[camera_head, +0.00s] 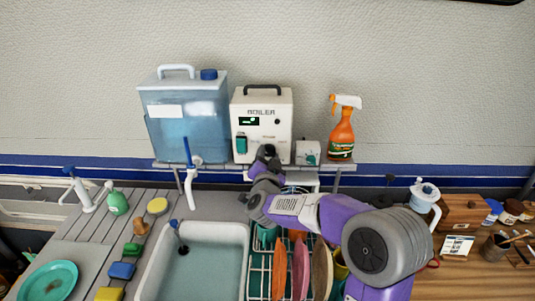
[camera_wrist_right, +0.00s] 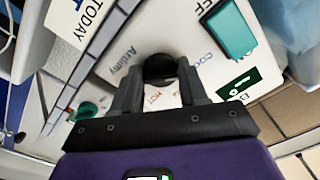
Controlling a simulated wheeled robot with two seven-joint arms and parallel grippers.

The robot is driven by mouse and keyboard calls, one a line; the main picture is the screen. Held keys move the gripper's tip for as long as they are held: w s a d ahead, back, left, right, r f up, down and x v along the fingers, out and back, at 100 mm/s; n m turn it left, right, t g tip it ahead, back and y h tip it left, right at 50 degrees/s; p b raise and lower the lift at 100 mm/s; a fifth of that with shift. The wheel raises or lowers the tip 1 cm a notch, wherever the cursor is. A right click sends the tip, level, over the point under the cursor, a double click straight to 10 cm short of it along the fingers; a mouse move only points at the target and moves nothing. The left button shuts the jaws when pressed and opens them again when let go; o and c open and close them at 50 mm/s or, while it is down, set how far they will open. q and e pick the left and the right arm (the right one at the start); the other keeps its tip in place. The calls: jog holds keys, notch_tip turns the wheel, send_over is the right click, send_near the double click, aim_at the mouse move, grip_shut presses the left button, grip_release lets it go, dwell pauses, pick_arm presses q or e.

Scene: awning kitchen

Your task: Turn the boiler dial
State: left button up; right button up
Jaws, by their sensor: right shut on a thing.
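The boiler (camera_head: 280,105) is a white box with a black handle, standing on a shelf against the wall. Its front has a small green-lit display (camera_head: 248,121) and a teal switch (camera_head: 241,145). My right gripper (camera_head: 267,153) is at the lower front of the boiler. In the right wrist view the black round boiler dial (camera_wrist_right: 158,66) sits between the fingers of my right gripper (camera_wrist_right: 159,76), which is shut on it. Part of a "HOT" label shows below the dial. The fingers hide the dial's sides. My left gripper is out of view.
A blue water tank (camera_head: 187,120) stands left of the boiler. A small white box (camera_head: 308,152) and an orange spray bottle (camera_head: 342,135) stand to the right. Below are a sink (camera_head: 205,262) and a rack with several plates (camera_head: 300,265), under my right arm.

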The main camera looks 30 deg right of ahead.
jog(key=shift+n, duration=0.6)
jog(key=o, duration=1.1)
jog(key=shift+c, duration=0.2)
jog(key=v, duration=0.7)
jog(key=shift+s+p, duration=0.3)
jog(key=shift+a, duration=0.1)
